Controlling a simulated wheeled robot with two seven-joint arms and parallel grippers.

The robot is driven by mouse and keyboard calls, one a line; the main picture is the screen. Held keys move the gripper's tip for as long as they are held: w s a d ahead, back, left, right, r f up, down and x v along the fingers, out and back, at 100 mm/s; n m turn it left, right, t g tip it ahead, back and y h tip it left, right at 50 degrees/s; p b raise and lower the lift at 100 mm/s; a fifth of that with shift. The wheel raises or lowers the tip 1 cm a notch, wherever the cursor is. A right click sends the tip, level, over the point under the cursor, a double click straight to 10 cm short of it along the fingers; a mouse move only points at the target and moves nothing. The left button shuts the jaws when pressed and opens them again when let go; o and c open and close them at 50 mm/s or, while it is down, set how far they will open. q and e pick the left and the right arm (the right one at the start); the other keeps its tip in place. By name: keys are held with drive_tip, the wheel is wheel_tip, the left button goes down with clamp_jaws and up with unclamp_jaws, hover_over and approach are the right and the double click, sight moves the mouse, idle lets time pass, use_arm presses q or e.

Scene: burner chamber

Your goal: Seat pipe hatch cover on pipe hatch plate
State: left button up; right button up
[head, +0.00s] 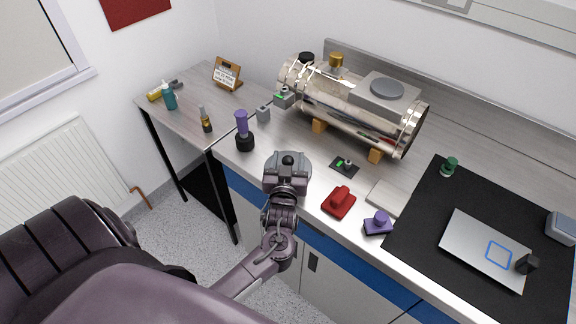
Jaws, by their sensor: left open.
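The metal pipe chamber (345,110) lies on wooden blocks at the back of the bench. The pipe hatch plate (407,94), a flat grey square, is on its top towards the right end, with a darker round area (387,88) in its middle. A grey rounded disc with a black knob, which looks like the pipe hatch cover (304,159), is at the bench's front edge. My left gripper (287,172) is open, over or at this disc, and hides part of it. I cannot tell whether they touch. My right gripper is not in view.
A purple-topped bottle (242,125) stands left of my gripper. A red block (339,202), a purple piece (378,224) and a small black switch plate (344,166) lie to the right. A black mat (420,226) holds a silver panel (470,245). A side table (185,105) stands left.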

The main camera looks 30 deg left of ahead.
sight(288, 157)
use_arm(q)
drive_tip(key=shift+c, duration=1.1)
drive_tip(key=c, duration=0.9)
drive_tip(key=shift+o, duration=0.2)
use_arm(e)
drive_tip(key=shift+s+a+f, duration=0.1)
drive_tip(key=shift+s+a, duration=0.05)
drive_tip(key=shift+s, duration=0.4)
use_arm(q)
drive_tip(key=shift+r, duration=0.1)
drive_tip(key=shift+r, duration=0.6)
wheel_tip(288, 157, up, 19)
drive_tip(key=b, duration=0.2)
drive_tip(key=shift+f, duration=0.15)
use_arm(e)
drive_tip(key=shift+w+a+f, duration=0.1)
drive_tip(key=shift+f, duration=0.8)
